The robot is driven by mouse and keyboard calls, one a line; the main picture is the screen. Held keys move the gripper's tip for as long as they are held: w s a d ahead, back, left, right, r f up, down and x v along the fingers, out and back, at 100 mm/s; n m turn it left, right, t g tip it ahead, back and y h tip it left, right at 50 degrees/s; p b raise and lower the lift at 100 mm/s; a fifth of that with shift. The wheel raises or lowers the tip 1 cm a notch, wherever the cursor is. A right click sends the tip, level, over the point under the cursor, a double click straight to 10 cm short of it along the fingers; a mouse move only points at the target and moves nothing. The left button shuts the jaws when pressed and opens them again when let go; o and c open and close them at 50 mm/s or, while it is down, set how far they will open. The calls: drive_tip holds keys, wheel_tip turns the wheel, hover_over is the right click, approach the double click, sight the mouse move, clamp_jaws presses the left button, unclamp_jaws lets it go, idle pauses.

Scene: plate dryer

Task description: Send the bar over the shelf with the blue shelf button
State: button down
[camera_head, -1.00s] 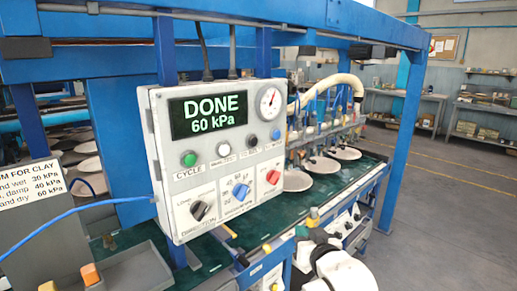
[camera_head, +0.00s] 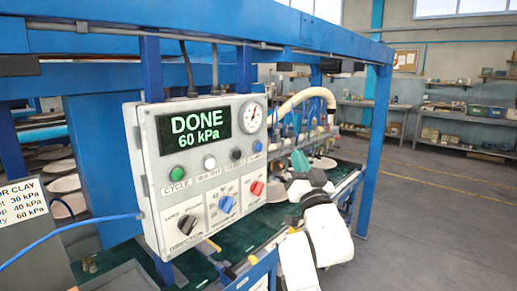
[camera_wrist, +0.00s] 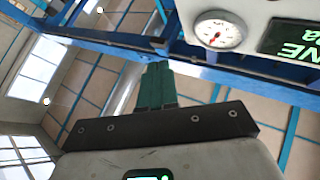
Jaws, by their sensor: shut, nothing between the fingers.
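The small blue button (camera_head: 258,146) is at the right end of the button row on the grey control box (camera_head: 150,215), below the gauge. Its label is too small to read. My gripper (camera_head: 300,160), with teal fingers, is shut and empty, to the right of the box and apart from the button. The wrist view shows the teal fingers (camera_wrist: 157,85) together, with the gauge (camera_wrist: 220,30) at upper right; the button is not in that view. The bar with its suction fittings (camera_head: 310,138) is behind my gripper, above pale plates (camera_head: 323,162), and partly hidden.
The display (camera_head: 195,130) reads DONE, 60 kPa. Green (camera_head: 176,174), white (camera_head: 209,162) and black (camera_head: 236,154) buttons sit left of the blue one, with three knobs below. A blue frame post (camera_head: 374,150) stands to the right. Open floor (camera_head: 440,210) lies beyond.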

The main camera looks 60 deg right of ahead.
sight(258, 147)
drive_tip(key=shift+w, duration=0.1)
drive_tip(key=w+d+b, duration=0.2)
drive_tip(key=w+b, duration=0.2)
drive_tip(key=w, duration=0.4)
drive_tip(key=shift+w, duration=0.2)
drive_tip(key=shift+w+b, duration=0.2)
drive_tip(key=shift+b, duration=0.25)
idle(1.6)
drive_tip(key=shift+w+d, duration=0.1)
drive_tip(key=shift+w, duration=0.1)
